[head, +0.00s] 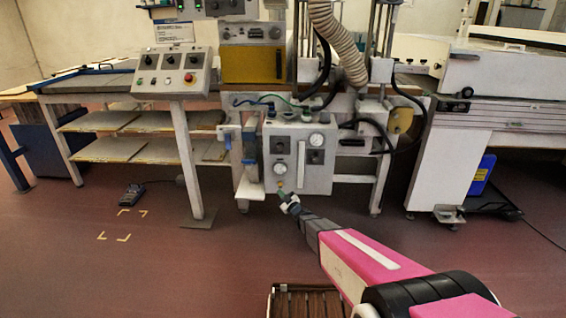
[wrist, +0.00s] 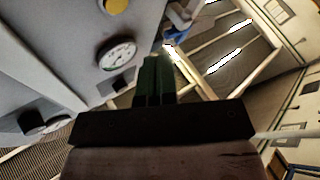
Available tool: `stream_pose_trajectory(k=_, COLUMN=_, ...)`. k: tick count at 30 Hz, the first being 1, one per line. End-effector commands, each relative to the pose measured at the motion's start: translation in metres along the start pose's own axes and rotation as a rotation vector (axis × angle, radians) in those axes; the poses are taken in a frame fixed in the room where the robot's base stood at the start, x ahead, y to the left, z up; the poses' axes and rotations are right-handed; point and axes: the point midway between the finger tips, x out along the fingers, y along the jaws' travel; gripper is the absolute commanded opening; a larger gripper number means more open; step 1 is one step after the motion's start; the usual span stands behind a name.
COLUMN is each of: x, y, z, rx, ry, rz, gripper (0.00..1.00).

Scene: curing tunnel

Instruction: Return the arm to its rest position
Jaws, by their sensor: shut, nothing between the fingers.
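My gripper (head: 284,198) is at the end of my pink arm, stretched forward in the head view toward the lower front of a grey control box (head: 318,150) with gauges. In the wrist view my gripper's dark green fingers (wrist: 152,68) are together and hold nothing. The grey box face (wrist: 75,50) with a round gauge (wrist: 118,54) is close by on the left of that view. I cannot tell whether the fingertips touch the box.
A control panel on a post (head: 172,72) and a shelved table (head: 60,98) stand at left. A white machine (head: 432,160) and a blue container (head: 482,175) stand at right. A slatted wooden piece (head: 310,300) is low in front. Open red floor (head: 130,270) lies at left.

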Motion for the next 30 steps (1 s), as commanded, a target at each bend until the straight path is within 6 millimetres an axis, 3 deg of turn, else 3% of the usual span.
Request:
stream_pose_trajectory(k=8, x=-0.028, y=0.051, z=-0.006, rx=0.035, ry=-0.311, rz=0.126, gripper=0.00)
stream_pose_trajectory(k=14, x=-0.075, y=0.089, z=-0.010, rx=0.113, ry=-0.632, rz=0.233, gripper=0.00)
stream_pose_trajectory(k=21, x=-0.153, y=0.111, z=-0.029, rx=0.262, ry=-1.026, rz=0.321, gripper=0.00)
stream_pose_trajectory(k=26, x=-0.211, y=0.108, z=-0.054, rx=0.388, ry=-1.280, rz=0.342, gripper=0.00)
stream_pose_trajectory(k=30, x=-0.263, y=0.096, z=-0.086, rx=0.513, ry=-1.493, rz=0.332, gripper=0.00)
